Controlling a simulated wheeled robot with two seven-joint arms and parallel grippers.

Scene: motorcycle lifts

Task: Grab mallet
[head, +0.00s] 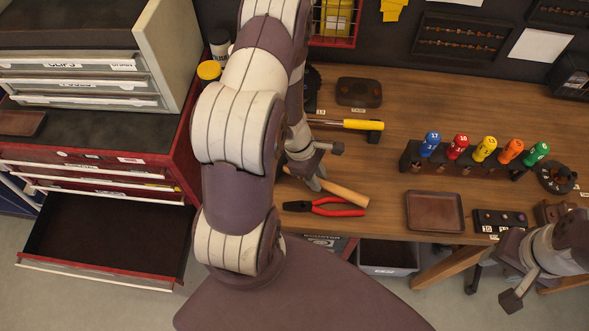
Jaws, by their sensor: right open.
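My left gripper (326,166) is over the bench. Its two fingertips show apart, with a gap between them. A tool with a plain wooden handle (345,193) lies under and beside it; its other end is hidden by my arm and gripper, so I cannot tell whether it is the mallet. A hammer-like tool with a yellow handle (355,124) and dark head lies just behind the gripper, its left end hidden by my arm. My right gripper (518,288) is open and empty at the bench's front right edge, partly hidden by its own wrist.
Red-handled pliers (335,207) lie close in front of the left gripper. A brown tray (435,212) and a rack (465,165) of several coloured-handled drivers stand to the right. A red tool cabinet (100,150) with an open drawer (105,240) is at left. Bench wood between is clear.

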